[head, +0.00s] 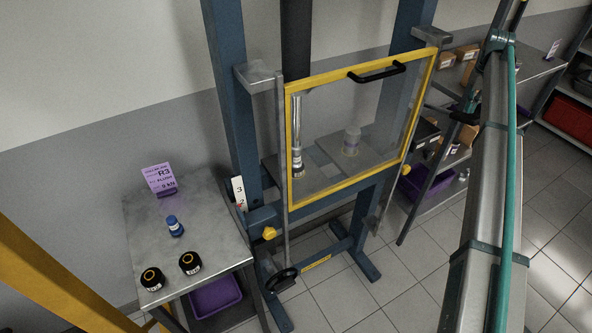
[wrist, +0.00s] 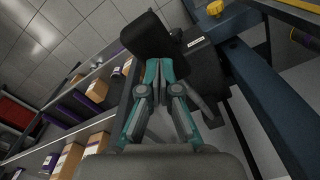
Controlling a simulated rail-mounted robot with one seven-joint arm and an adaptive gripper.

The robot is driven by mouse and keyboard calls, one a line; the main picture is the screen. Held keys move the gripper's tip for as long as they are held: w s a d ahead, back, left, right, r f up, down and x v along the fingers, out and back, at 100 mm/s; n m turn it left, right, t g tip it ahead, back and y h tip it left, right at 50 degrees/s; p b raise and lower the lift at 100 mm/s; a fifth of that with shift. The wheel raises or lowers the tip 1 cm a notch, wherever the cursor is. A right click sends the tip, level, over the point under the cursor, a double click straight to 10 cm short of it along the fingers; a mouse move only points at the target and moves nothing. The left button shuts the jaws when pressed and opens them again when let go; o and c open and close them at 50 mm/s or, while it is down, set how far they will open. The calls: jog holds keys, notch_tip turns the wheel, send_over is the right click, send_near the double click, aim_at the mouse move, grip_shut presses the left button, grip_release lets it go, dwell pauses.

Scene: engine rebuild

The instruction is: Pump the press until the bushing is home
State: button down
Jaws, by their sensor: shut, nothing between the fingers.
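The press (head: 228,90) has a blue frame, with a yellow-framed clear guard (head: 361,187) across its front. Behind the guard a slim bright metal cylinder (head: 297,135) stands upright on the bed, and a pale short cylinder (head: 351,141) stands further right. I cannot tell which is the bushing or how deep it sits. In the wrist view my gripper (wrist: 153,66) is shut and empty, its teal fingertips close to a thick black grip-like piece (wrist: 148,36); contact is unclear. Beside it is a dark labelled block (wrist: 206,45), perhaps the pump. My fingertips do not show clearly in the head view.
A steel side table (head: 208,204) at left holds a blue bottle (head: 175,226), two black labelled pots (head: 152,279) and a purple sign (head: 160,178). A purple bin (head: 215,296) is under it. Shelves with boxes (wrist: 98,88) stand beyond my gripper. Tiled floor is open at right.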

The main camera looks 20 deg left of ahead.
aim_at(467, 115)
jog(key=shift+f+b, duration=1.1)
jog(key=shift+f, duration=2.4)
notch_tip(467, 115, up, 7)
jog(key=shift+f+p, duration=0.1)
jog(key=shift+p, duration=1.1)
jog(key=shift+r, duration=0.35)
jog(key=shift+r, duration=2.5)
